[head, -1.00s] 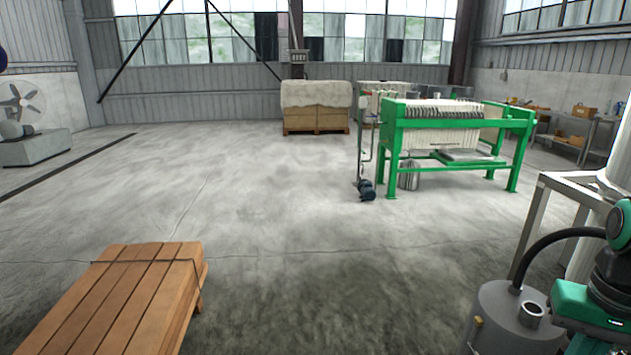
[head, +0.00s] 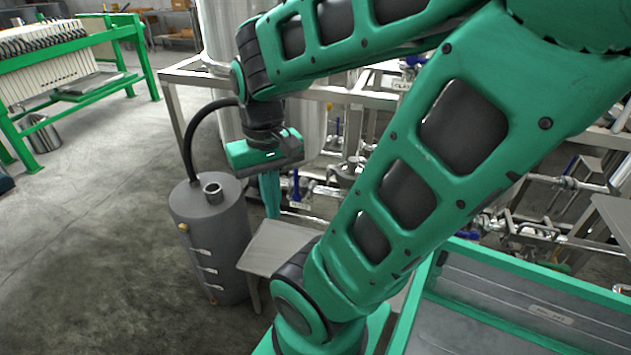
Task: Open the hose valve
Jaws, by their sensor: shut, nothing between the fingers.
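My gripper (head: 271,205) hangs fingers-down in the middle of the head view, with its green fingers shut and nothing in them. A black hose (head: 190,140) arches up from a grey drum (head: 207,245) to the left of the gripper and passes behind it. I cannot tell which one is the hose valve. No contact between the fingers and a valve is visible.
A small grey table top (head: 272,250) stands beside the drum, below the fingers. A steel frame (head: 180,75) surrounds a large pale tank (head: 225,30). Pipework fills the area behind my arm. A green filter press (head: 60,60) stands at far left, with open floor before it.

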